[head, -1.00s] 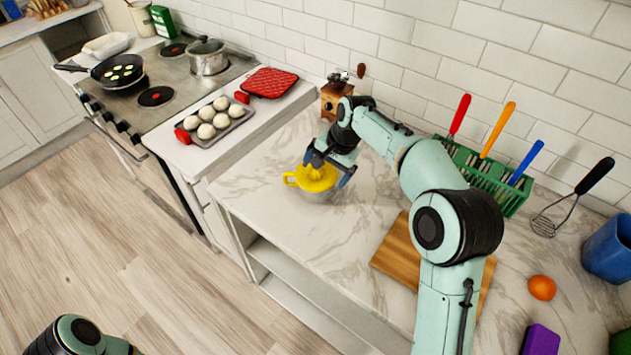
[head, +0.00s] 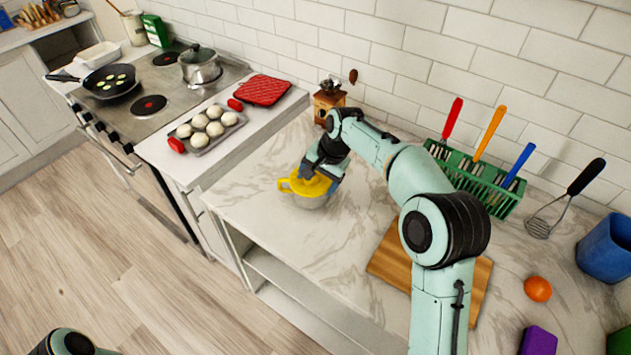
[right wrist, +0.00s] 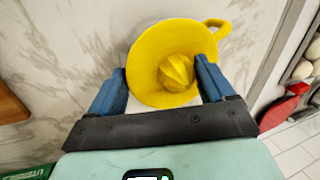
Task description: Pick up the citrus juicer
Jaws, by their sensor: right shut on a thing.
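The citrus juicer (head: 300,188) has a yellow top with a ridged cone, a yellow loop handle and a pale bowl below. It is on the marble counter's front left part, handle toward the left. My right gripper (head: 320,178) reaches down over it and is shut on it. In the right wrist view the blue fingers (right wrist: 160,80) stand on either side of the yellow top (right wrist: 154,66), with the handle at the upper right. The fingertips are partly hidden by the juicer. I cannot tell any gap between juicer and counter. My left gripper is out of view.
A wooden grinder (head: 328,102) stands behind the juicer by the wall. A cutting board (head: 385,262) lies under my right arm, with a green utensil rack (head: 500,200) behind. A bun tray (head: 207,131) sits to the left. Counter around the juicer is clear.

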